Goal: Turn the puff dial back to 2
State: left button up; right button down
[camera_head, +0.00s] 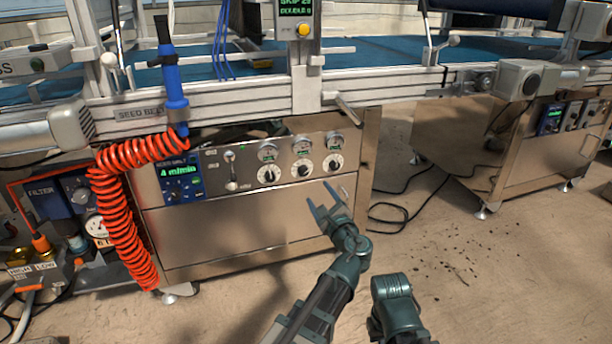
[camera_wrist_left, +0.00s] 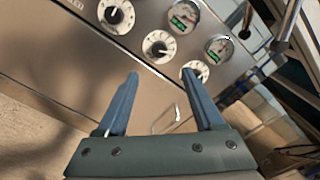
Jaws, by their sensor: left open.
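Three round dials with white scales and dark knobs sit in a row on the steel panel: a left dial (camera_head: 268,173), a middle dial (camera_head: 302,168) and a right dial (camera_head: 333,163). Their labels and settings are too small to read, so I cannot tell which is the puff dial. My left gripper (camera_head: 319,192) is open and empty, just below and in front of the dials. In the left wrist view, the left dial (camera_wrist_left: 116,14) and middle dial (camera_wrist_left: 159,47) lie beyond the fingers (camera_wrist_left: 164,75); the right dial (camera_wrist_left: 195,72) is partly hidden by the right finger. My right gripper is out of view.
Small gauges (camera_head: 301,145) sit above the dials. A blue display (camera_head: 181,178) reads "4 m/min". A lever (camera_head: 348,108) juts out above the panel. A red coiled hose (camera_head: 120,215) hangs at left. Open floor (camera_head: 470,270) lies to the right.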

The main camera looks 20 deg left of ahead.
aim_at(305, 173)
pick_arm(q)
jog(key=x, duration=1.2)
grip_shut()
